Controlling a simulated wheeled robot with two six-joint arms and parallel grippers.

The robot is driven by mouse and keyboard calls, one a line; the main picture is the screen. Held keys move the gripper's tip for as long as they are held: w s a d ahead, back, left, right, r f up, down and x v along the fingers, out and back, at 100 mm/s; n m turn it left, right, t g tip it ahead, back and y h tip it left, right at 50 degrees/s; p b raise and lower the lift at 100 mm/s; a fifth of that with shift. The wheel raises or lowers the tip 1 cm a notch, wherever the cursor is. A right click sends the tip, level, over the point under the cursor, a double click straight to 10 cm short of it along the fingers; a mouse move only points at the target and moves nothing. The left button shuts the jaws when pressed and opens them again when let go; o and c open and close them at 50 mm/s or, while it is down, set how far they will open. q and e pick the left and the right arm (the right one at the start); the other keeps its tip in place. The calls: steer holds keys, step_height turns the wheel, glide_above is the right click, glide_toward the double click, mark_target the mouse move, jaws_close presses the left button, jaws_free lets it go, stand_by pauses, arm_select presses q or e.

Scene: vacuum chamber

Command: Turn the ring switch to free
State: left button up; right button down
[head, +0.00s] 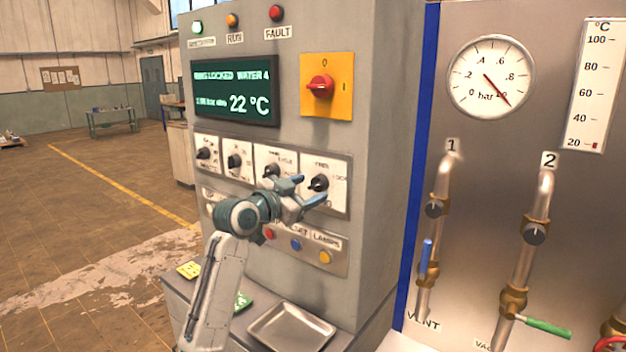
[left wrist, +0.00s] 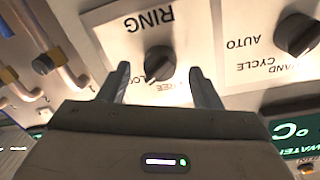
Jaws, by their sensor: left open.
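The ring switch is a black rotary knob on a white plate. It is the rightmost of the row in the head view (head: 318,183) and shows upside down in the left wrist view (left wrist: 159,58). "RING" stands on its plate, with partly hidden lettering by the knob. The display (head: 236,92) reads "RING LOCKED". My left gripper (head: 311,190) is open and empty in front of the switch. In the left wrist view its fingers (left wrist: 159,70) stand on either side of the knob, apart from it. My right gripper is not in view.
Other black knobs (head: 272,172) sit left of the switch. A button row (head: 296,244) lies below, and a red switch on a yellow plate (head: 339,86) above. A metal tray (head: 290,330) rests on the ledge. Pipes with valves (head: 433,230) stand right.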

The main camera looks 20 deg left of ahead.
arm_select(q)
steer(key=shift+p+x, duration=0.3)
steer(key=shift+x, duration=0.7)
steer(key=c, duration=1)
